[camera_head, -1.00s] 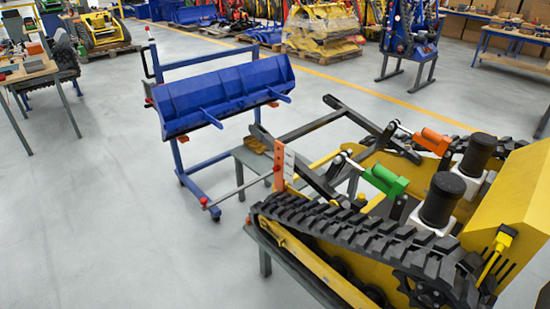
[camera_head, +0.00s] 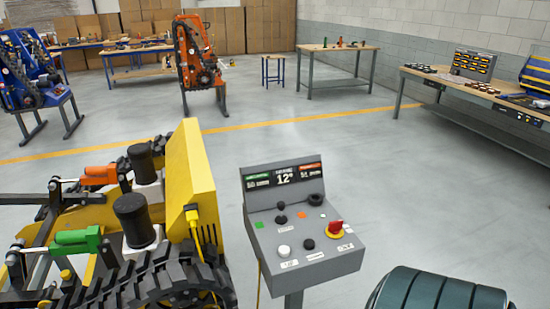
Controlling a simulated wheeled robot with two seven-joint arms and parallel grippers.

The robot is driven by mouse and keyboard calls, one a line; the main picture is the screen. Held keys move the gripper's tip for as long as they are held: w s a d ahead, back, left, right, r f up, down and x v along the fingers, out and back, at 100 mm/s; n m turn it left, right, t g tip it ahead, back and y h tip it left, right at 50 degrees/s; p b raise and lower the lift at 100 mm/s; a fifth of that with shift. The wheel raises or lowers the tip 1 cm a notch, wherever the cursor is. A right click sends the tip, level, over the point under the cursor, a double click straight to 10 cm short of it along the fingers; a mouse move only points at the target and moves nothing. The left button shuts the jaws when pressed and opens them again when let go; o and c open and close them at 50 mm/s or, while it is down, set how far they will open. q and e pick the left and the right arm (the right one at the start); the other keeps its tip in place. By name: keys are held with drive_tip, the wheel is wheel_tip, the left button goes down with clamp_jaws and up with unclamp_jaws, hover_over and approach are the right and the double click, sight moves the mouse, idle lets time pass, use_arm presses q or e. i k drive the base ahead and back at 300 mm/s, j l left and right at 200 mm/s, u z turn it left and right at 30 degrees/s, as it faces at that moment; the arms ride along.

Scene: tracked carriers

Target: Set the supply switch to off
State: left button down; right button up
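A grey control box (camera_head: 300,232) stands on a post in the middle of the camera_head view. Neither gripper is in view.
The yellow tracked carrier (camera_head: 190,170) stands close to the left of the box, with a yellow plug and cable (camera_head: 193,220) on its side. A dark teal ribbed rounded shape (camera_head: 440,290) is at the bottom right; I cannot tell what it is. Open floor lies behind the box.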

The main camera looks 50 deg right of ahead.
sight(335, 227)
drive_tip(key=z, duration=1.75)
